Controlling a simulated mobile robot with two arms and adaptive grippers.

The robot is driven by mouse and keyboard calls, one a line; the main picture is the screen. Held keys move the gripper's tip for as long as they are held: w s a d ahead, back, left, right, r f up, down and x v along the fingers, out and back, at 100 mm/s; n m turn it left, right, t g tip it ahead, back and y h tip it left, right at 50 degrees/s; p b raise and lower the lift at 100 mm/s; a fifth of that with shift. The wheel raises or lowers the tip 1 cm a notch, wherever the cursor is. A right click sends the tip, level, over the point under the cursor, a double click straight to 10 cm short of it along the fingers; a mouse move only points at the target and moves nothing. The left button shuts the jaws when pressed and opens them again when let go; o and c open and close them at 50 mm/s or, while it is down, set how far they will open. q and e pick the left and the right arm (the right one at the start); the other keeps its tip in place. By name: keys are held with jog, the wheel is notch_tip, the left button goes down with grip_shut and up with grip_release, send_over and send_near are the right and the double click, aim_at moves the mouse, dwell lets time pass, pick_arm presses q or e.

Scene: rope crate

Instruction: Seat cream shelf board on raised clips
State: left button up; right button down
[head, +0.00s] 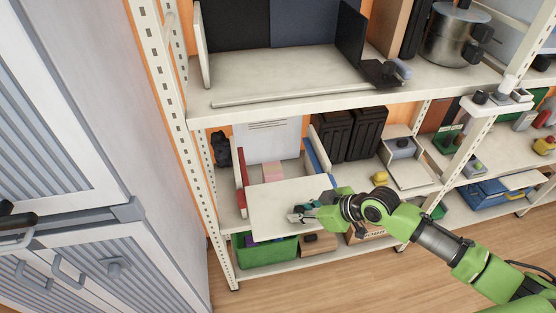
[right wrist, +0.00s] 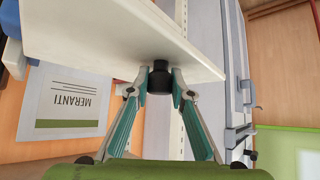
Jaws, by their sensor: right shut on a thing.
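The cream shelf board (head: 280,205) is in the head view, jutting out over the front edge of the middle rack shelf. My right gripper (head: 303,213) is at its front right part. In the right wrist view the right gripper's fingers (right wrist: 160,85) are shut on a black knob (right wrist: 159,65) on the cream board (right wrist: 110,35). Behind the board stand two uprights, one with a red edge (head: 241,183) at left and one with a blue edge (head: 319,153) at right. I cannot make out the raised clips.
A green crate (head: 262,256) and a brown box (head: 318,243) are on the bottom shelf. The rack post (head: 180,130) and grey cabinet (head: 60,110) are at left.

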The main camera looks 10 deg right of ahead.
jog(key=shift+w+a+r+b, duration=0.1)
jog(key=shift+w+b, duration=1)
jog(key=shift+w, duration=1.45)
jog(key=shift+w+a+b, duration=0.15)
jog(key=shift+w+b, duration=1.45)
jog(key=shift+w, duration=1.4)
jog(key=w+b, duration=0.4)
jog(key=w, duration=0.2)
jog(key=shift+a, duration=0.1)
